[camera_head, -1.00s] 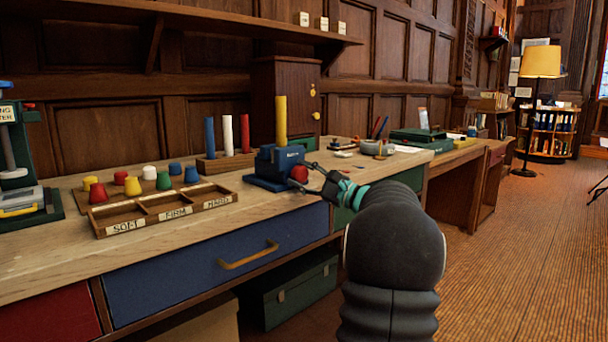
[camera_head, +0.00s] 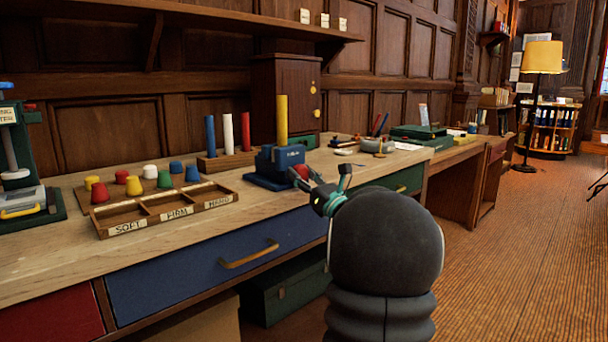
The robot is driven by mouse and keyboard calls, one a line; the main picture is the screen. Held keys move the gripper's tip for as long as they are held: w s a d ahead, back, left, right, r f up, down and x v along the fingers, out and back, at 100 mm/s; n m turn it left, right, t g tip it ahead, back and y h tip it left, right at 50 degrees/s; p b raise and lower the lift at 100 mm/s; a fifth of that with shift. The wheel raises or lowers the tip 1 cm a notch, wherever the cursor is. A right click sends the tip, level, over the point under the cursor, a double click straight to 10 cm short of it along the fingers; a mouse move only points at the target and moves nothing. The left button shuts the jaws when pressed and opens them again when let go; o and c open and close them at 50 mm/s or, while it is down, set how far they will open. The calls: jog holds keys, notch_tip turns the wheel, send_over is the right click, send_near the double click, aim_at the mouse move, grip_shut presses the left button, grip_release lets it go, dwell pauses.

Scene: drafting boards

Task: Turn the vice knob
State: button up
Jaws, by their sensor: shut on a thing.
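A dark finger link of the gripper sticks up to the right of the knob.
A wooden tray (camera_head: 218,200) labelled SOFT, FIRM and HARD lies left of the vice, with several coloured stoppers behind it. A rack (camera_head: 226,161) holds blue, white and red rods. A blue drawer (camera_head: 160,279) with a brass handle is below. Open floor (camera_head: 520,240) lies to the right.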

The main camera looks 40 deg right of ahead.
jog(key=m+h, duration=0.2)
jog(key=m, duration=0.2)
jog(key=m+g+h, duration=0.1)
jog(key=m+h, duration=0.1)
jog(key=m, duration=0.3)
jog(key=shift+a+h, duration=0.1)
jog(key=shift+h, duration=0.2)
jog(key=m+g+h, duration=0.1)
jog(key=m, duration=0.3)
jog(key=m+g+h, duration=0.1)
jog(key=m, duration=0.3)
jog(key=shift+g, duration=0.3)
jog(key=o, duration=1.2)
jog(key=shift+c, duration=0.2)
jog(key=r+v, duration=0.1)
jog(key=v, duration=0.6)
jog(key=shift+s+f, duration=0.45)
jog(key=shift+a, duration=0.15)
